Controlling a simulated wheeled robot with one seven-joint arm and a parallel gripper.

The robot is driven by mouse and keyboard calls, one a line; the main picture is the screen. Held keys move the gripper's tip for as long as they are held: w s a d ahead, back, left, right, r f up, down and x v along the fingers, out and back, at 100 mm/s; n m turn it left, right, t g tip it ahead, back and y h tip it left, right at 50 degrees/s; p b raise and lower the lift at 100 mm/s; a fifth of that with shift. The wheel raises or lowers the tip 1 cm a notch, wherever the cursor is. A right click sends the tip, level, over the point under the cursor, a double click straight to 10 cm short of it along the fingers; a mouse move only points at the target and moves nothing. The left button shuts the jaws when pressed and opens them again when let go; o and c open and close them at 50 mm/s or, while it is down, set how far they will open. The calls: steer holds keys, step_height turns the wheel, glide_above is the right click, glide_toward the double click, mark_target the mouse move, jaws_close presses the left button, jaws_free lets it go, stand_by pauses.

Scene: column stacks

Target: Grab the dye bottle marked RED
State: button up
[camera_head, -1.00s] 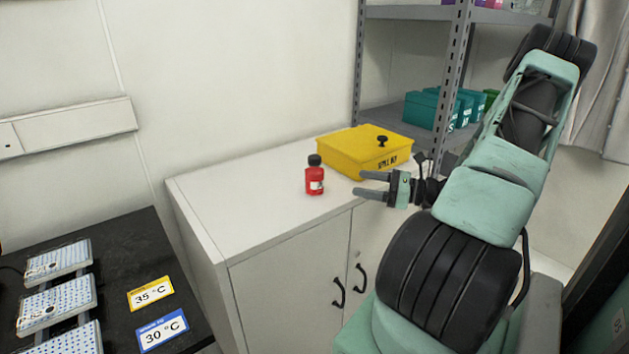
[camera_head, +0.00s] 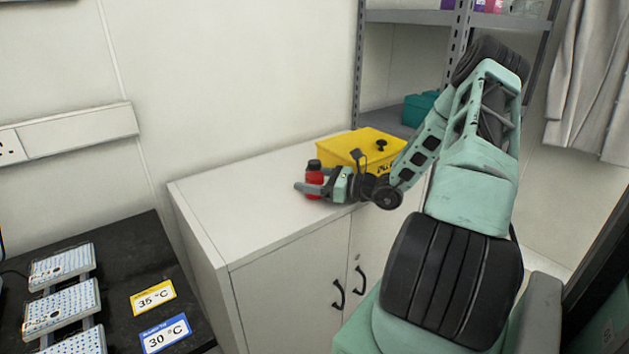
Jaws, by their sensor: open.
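A small red bottle (camera_head: 314,176) with a black cap stands upright on the white cabinet top. My gripper (camera_head: 307,188) is at the bottle, reaching in from the right, with its jaws open. The near finger crosses in front of the bottle's lower part and hides its label. The far finger is hidden, so I cannot tell whether the fingers touch the bottle.
A yellow lidded box (camera_head: 362,148) stands just behind and right of the bottle, close to my arm. The white cabinet top (camera_head: 240,210) is clear to the left. A metal shelf (camera_head: 400,17) rises behind. A black bench (camera_head: 120,262) with plates stands at left.

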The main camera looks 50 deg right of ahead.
steer(key=shift+w+a, duration=0.2)
steer(key=shift+w, duration=0.25)
steer(key=c, duration=1.2)
steer(key=shift+o, duration=0.2)
